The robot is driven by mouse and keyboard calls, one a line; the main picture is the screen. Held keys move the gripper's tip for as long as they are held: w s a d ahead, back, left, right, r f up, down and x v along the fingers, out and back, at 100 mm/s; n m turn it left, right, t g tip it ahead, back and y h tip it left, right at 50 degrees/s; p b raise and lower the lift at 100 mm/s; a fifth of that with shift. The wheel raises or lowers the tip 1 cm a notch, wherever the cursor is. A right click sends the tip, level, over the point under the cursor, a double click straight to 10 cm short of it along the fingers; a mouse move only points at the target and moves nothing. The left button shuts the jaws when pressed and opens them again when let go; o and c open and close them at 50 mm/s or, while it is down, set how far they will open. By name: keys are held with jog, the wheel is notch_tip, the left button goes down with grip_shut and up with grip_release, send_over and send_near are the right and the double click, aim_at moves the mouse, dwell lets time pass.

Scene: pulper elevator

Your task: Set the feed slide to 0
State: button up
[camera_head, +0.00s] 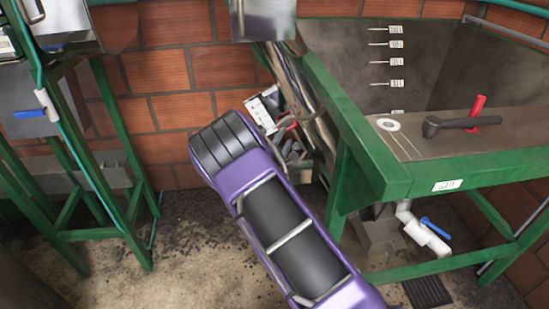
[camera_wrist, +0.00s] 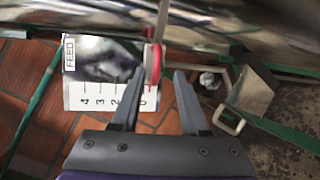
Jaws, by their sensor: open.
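The feed scale (camera_wrist: 108,97) is a white plate with a "FEED" label and a row of numbers from 4 down to 0. My left finger covers part of it between 2 and 0. A red-rimmed slide handle (camera_wrist: 152,66) stands between my fingertips, close to the 0 end as seen from the wrist. My gripper (camera_wrist: 160,76) is open around it; I cannot tell whether either finger touches it. In the head view the scale plate (camera_head: 259,115) shows just beyond my purple arm, with the gripper partly hidden there.
A green-framed metal tank (camera_head: 400,176) with a red lever (camera_head: 476,112) stands at the right. A green stand (camera_head: 125,215) with a blue-handled valve (camera_head: 30,114) is at the left. A brick wall (camera_head: 165,60) is behind. In the wrist view, a metal box with a handle (camera_wrist: 228,120) sits right of my fingers.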

jog(key=p+v, duration=0.1)
jog(key=v, duration=1.2)
